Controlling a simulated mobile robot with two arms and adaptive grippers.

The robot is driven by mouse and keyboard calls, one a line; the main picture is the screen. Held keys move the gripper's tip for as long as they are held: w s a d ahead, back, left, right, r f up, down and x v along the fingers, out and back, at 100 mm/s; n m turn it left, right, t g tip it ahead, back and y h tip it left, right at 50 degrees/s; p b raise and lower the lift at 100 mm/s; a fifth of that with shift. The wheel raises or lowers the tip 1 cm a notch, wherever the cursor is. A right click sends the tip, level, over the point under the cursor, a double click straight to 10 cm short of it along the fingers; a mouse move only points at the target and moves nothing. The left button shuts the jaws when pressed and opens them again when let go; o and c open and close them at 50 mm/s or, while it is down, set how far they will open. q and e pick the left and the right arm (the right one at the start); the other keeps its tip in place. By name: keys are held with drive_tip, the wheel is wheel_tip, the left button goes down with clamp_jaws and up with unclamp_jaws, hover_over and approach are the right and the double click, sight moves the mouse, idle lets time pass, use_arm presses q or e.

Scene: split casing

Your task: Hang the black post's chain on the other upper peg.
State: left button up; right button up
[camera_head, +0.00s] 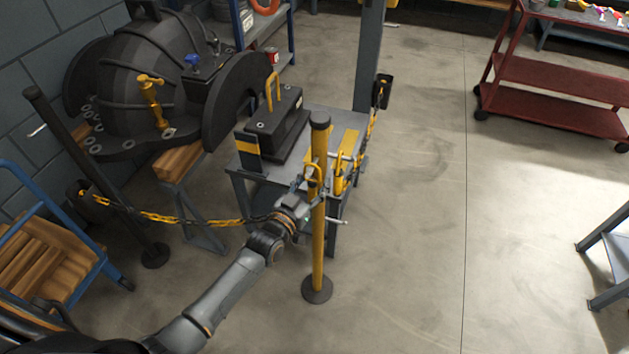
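The black post (85,158) stands tilted in the picture at the left. Its yellow chain (155,217) runs right to my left gripper (308,187) at the yellow post (319,245). A yellow hook-like end (313,174) shows at the fingertips, against the post. The fingers are small and partly covered, so I cannot tell whether they are closed on it or whether it sits on a peg. An upper peg (346,157) sticks out right of the post, with another yellow hook (339,170) beside it. A lower peg (340,221) is also visible. My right gripper is not in view.
A grey table (240,170) with a black block (275,130) stands behind the yellow post. Another chain (372,127) runs to a black box (384,91) on a grey column. A large dark casing (135,75) is at upper left.

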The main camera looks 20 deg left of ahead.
use_arm(q)
drive_tip(key=v, duration=1.2)
drive_tip(key=s+a+f+g+y, duration=0.1)
drive_tip(key=s+f+g, duration=0.3)
drive_tip(key=f, duration=0.6)
drive_tip(key=s+a+f+g+y, duration=0.1)
drive_tip(key=s+f+g, duration=0.1)
drive_tip(key=s+f, duration=0.65)
drive_tip(key=s+a+f+g+y, duration=0.1)
drive_tip(key=s+f+g, duration=0.15)
drive_tip(key=f, duration=0.95)
drive_tip(key=s+f+g, duration=0.4)
drive_tip(key=s+f, duration=0.3)
drive_tip(key=s, duration=0.6)
drive_tip(key=s+f+g+y, duration=0.1)
drive_tip(key=s+f+g, duration=0.3)
drive_tip(key=s, duration=0.9)
wheel_tip(320, 180, down, 3)
drive_tip(key=shift+s+a+f, duration=0.2)
drive_tip(key=shift+s+a, duration=0.1)
drive_tip(key=shift+a, duration=0.15)
